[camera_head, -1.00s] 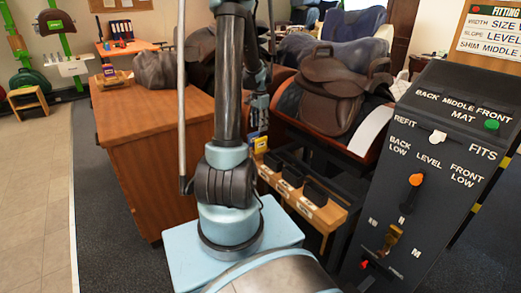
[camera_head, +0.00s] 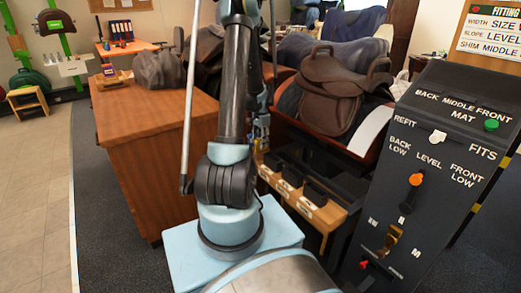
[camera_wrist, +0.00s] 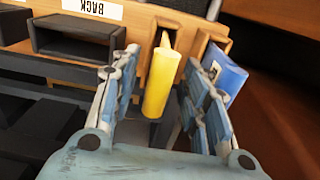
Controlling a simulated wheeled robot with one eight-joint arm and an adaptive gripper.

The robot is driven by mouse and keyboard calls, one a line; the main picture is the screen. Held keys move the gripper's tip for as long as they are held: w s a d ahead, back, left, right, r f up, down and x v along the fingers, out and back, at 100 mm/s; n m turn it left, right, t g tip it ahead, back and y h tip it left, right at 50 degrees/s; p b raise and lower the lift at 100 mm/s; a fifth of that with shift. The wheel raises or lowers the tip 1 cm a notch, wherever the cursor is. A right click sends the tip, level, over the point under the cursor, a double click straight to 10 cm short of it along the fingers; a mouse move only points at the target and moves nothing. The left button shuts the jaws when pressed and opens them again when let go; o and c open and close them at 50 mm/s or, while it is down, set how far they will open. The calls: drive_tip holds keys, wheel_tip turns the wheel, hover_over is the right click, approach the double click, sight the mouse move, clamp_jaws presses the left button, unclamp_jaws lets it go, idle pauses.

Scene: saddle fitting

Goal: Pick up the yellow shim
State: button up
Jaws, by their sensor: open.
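The yellow shim (camera_wrist: 160,82) stands out of a slot in the wooden rack (camera_wrist: 189,42) in the wrist view, its wide end towards the camera and its narrow end at the slot. My gripper (camera_wrist: 163,68) is open, with one finger on each side of the shim. A gap shows between the shim and each finger, so it is not gripped. In the head view my gripper (camera_head: 261,128) is over the near left end of the rack (camera_head: 272,177), and it largely hides the shim there.
A blue block (camera_wrist: 226,76) sits in the rack close beside the right finger. A black bin (camera_wrist: 75,40) labelled BACK is left of the shim. A brown saddle (camera_head: 335,92) stands behind the rack, a wooden desk (camera_head: 150,130) is left, and a dark control panel (camera_head: 425,170) is right.

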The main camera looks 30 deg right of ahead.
drive_tip(key=shift+f, duration=0.1)
clamp_jaws()
idle(0.3)
